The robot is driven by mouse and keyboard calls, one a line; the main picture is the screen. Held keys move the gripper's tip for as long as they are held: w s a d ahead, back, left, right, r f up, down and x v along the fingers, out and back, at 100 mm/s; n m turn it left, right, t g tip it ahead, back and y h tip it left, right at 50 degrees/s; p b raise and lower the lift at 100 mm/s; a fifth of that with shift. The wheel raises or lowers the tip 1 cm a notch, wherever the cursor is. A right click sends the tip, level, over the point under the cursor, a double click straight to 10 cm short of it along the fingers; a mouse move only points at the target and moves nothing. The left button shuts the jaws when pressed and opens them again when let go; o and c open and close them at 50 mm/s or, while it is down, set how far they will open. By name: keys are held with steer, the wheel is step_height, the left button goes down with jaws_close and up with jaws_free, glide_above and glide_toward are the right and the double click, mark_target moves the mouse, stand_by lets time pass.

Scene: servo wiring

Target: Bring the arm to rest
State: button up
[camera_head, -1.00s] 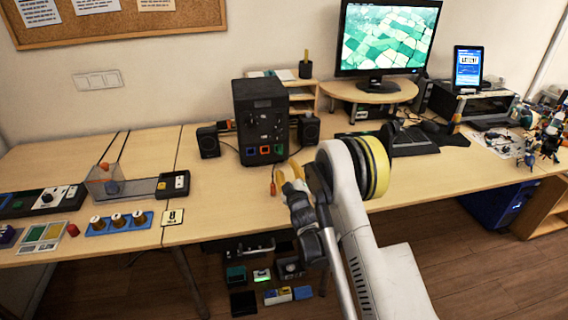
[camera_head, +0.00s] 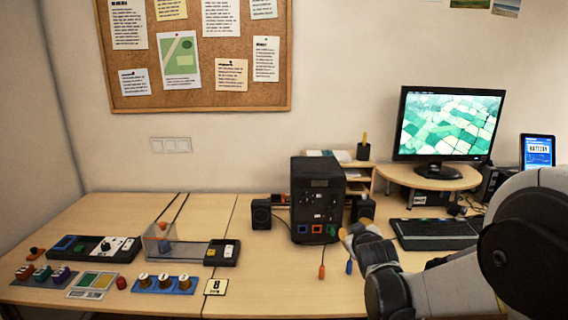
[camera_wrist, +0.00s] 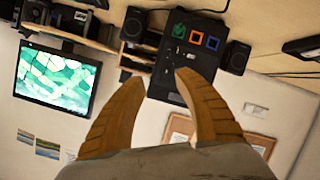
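My gripper (camera_head: 357,233) is at the lower right of the head view, in front of the black box and above the table's front part. In the wrist view, its two orange-brown fingers (camera_wrist: 158,88) stand apart with nothing between them. The black box (camera_head: 318,195) has blue, orange and green sockets low on its front. It also shows beyond the fingertips in the wrist view (camera_wrist: 190,55). My arm covers the right front of the table.
Speakers (camera_head: 261,214) flank the box. A monitor (camera_head: 450,125) stands on a round riser, with a keyboard (camera_head: 434,234) in front. The left of the table (camera_head: 110,210) holds a control panel (camera_head: 90,248), a clear bin (camera_head: 160,242) and a blue rack of knobs (camera_head: 165,285).

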steer(key=s+r+m+g, duration=0.3)
steer(key=s+r, duration=0.1)
steer(key=s, duration=1.2)
steer(key=s+a+f+m+g, duration=0.1)
steer(key=s+f+g, duration=0.1)
steer(key=s, duration=0.8)
steer(key=s+a+f+g+y, duration=0.1)
steer(key=s+f, duration=0.1)
steer(key=s, duration=0.9)
steer(key=shift+m+g, duration=0.4)
